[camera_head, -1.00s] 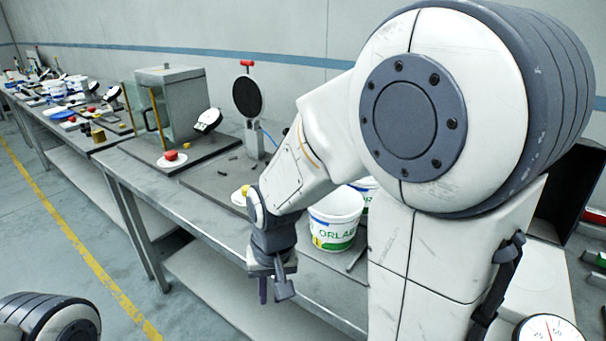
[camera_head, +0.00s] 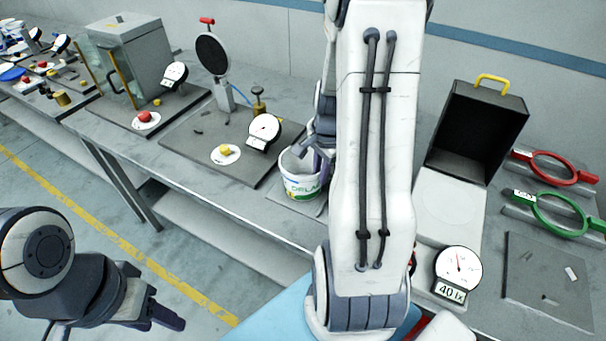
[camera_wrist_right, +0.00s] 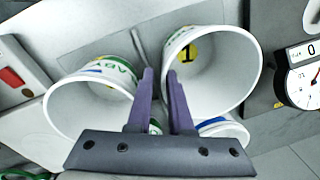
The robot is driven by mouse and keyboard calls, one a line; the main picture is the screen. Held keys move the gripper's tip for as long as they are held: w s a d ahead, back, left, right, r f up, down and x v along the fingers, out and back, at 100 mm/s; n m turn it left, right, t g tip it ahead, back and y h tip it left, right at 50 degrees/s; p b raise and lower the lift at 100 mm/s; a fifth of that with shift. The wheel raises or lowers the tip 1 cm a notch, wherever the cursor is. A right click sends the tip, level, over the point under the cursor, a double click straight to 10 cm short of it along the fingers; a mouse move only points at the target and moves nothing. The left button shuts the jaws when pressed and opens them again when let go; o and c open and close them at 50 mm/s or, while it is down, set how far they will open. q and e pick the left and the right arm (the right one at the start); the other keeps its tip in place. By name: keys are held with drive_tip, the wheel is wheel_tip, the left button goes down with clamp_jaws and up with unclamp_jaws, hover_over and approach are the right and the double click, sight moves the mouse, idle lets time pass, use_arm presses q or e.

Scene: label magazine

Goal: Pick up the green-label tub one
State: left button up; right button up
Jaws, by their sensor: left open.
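A white tub (camera_head: 301,183) with green lettering stands on the bench's front edge in the head view. My right gripper (camera_head: 321,160) is at its right side, partly hidden by my arm. In the right wrist view two open white tubs lie either side of the fingers. The right one (camera_wrist_right: 222,85) has a green band and a yellow "1" mark; the left one (camera_wrist_right: 75,105) has green letters. My right gripper (camera_wrist_right: 160,85) has its fingers apart near the right tub's rim; a grip is not visible. My left gripper (camera_head: 165,316) is open and empty at lower left.
A third tub with a blue band (camera_wrist_right: 222,128) is partly hidden below the right tub. A dial gauge (camera_head: 263,131) and a yellow button (camera_head: 225,150) stand left of the tub. A black box (camera_head: 478,128) and another gauge (camera_head: 457,268) stand to the right. The floor left is clear.

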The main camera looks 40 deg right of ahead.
sight(315, 197)
drive_tip(key=f, duration=0.5)
drive_tip(key=w+f, duration=0.1)
drive_tip(key=f, duration=0.1)
drive_tip(key=shift+d+f, duration=0.1)
drive_tip(key=shift+f, duration=0.3)
clamp_jaws()
